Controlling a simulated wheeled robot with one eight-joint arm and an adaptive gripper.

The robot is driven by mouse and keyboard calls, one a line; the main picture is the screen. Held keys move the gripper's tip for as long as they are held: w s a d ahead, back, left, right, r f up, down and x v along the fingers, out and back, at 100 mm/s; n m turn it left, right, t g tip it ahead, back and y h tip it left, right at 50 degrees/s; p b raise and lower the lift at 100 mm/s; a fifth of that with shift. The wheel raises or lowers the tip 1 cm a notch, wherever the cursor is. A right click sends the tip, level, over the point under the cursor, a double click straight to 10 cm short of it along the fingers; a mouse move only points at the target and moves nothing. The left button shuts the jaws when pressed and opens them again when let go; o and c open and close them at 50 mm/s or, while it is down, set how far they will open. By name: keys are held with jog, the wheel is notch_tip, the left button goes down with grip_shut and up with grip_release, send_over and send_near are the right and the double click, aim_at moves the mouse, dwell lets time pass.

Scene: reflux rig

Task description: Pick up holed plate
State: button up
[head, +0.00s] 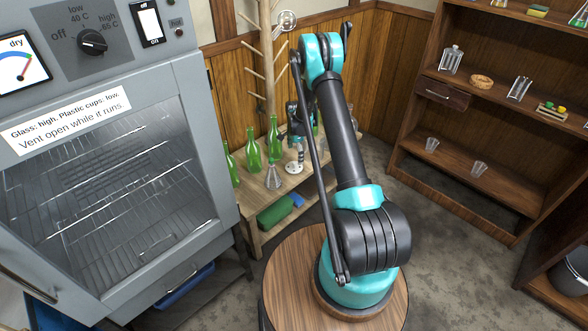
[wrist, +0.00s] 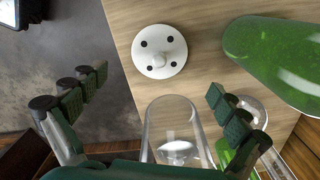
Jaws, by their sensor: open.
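The holed plate (wrist: 160,52) is a round white disc with several dark holes and a small central knob. It lies flat on the wooden bench top (wrist: 205,75) in the wrist view, beyond my fingertips. In the head view the white plate (head: 294,168) shows small on the low bench, below my gripper (head: 297,138), which is partly hidden by my arm. In the wrist view my gripper (wrist: 155,100) is open, its dark green padded fingers wide apart. The plate is not between the fingers and appears apart from them.
A clear glass vessel (wrist: 175,132) shows between my fingers, near the palm. A large green bottle (wrist: 275,55) is close on the right. In the head view, green bottles (head: 253,155) and a clear flask (head: 273,178) stand left of the plate. A wooden peg rack (head: 268,70) rises behind.

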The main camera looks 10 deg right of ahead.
aim_at(294, 162)
jog(key=shift+s+a+f, duration=0.1)
jog(key=shift+a+f, duration=0.05)
jog(key=shift+f, duration=1.4)
jog(key=shift+s+a+f, duration=0.1)
jog(key=shift+a+f, duration=0.05)
jog(key=shift+f, duration=1.35)
jog(key=c, duration=1.4)
jog(key=shift+c, duration=0.2)
